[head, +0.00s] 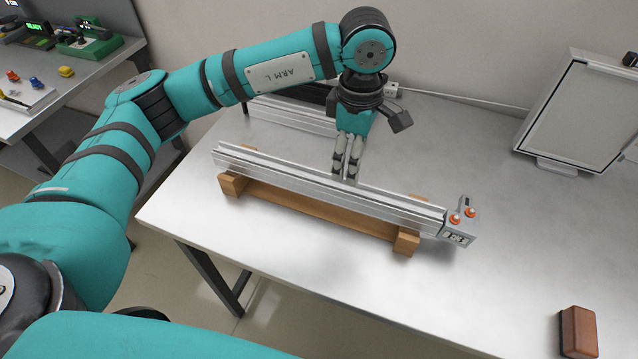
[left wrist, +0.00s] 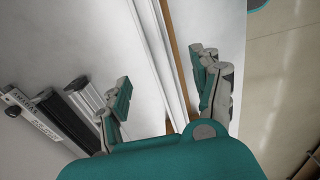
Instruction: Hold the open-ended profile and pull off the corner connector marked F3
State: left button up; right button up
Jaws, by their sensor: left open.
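A long silver aluminium profile (head: 290,180) lies across a wooden cradle (head: 407,242) on the table. Its left end is bare and open. On its right end sits a grey corner connector (head: 465,222) with two orange round parts and a white label; the marking is small and hard to read. My left gripper (head: 346,170) points down at the middle of the profile, its fingertips close to the profile's back edge. In the left wrist view the profile (left wrist: 160,50) runs between the spread, empty fingers of my left gripper (left wrist: 166,78). My right gripper is not in view.
More silver profiles (head: 290,115) lie at the back of the table behind my left gripper. A framed grey panel (head: 578,112) stands at the back right. A reddish-brown block (head: 579,332) lies at the front right. The table between them is clear.

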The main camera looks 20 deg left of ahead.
pick_arm(q)
jog(key=r, duration=0.2)
jog(key=h, duration=0.4)
send_near(317, 176)
jog(key=x, duration=1.1)
jog(key=shift+d+f, duration=0.2)
jog(key=shift+c, duration=1.4)
grip_shut()
